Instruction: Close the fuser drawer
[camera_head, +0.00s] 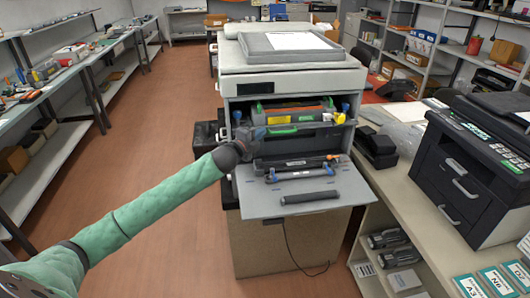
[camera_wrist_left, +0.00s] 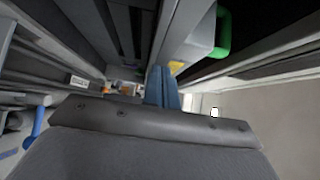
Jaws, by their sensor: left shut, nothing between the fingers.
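The big printer (camera_head: 290,82) stands open at the front. A dark drawer with a green grip (camera_head: 283,131), apparently the fuser drawer, shows in its opening; I cannot tell how far out it stands. In the left wrist view, a green handle (camera_wrist_left: 223,33) on a grey part is close by, up and right of the fingers. My left gripper (camera_head: 262,132) is at the left part of the drawer front. Its blue fingers (camera_wrist_left: 162,87) are shut and empty. Whether they touch the drawer is unclear. My right gripper is not in view.
The printer's front flap (camera_head: 320,203) is folded down with dark cartridge-like parts (camera_head: 297,165) over it. Coloured parts (camera_head: 290,112) and blue knobs show above the drawer. A black printer (camera_head: 480,165) stands on the right counter. The floor on the left is clear.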

